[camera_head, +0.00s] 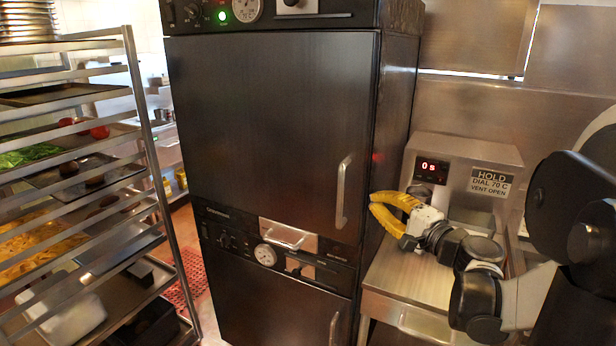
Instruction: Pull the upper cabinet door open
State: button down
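The upper cabinet door (265,130) is a large dark panel, and it is closed. Its silver vertical handle (342,192) is on the door's right side. My gripper (374,212) has yellow fingers and is to the right of the handle, in front of the steel unit. The fingers are spread apart, with nothing visible between them. They point left toward the handle, and a gap shows between them and it. My arm comes in from the right.
Below is a control panel (222,228) with a gauge, then a lower door (270,305) with its own handle. A steel unit (470,155) with a red display stands at right. A tray rack (150,150) stands at left.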

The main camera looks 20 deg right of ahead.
aim_at(350, 187)
jog(key=w, duration=0.3)
jog(key=w+a+b, duration=0.1)
jog(key=w, duration=0.2)
jog(key=w+b, duration=0.1)
jog(key=w, duration=0.2)
jog(key=shift+w+a, duration=0.25)
jog(key=shift+s+a, duration=0.1)
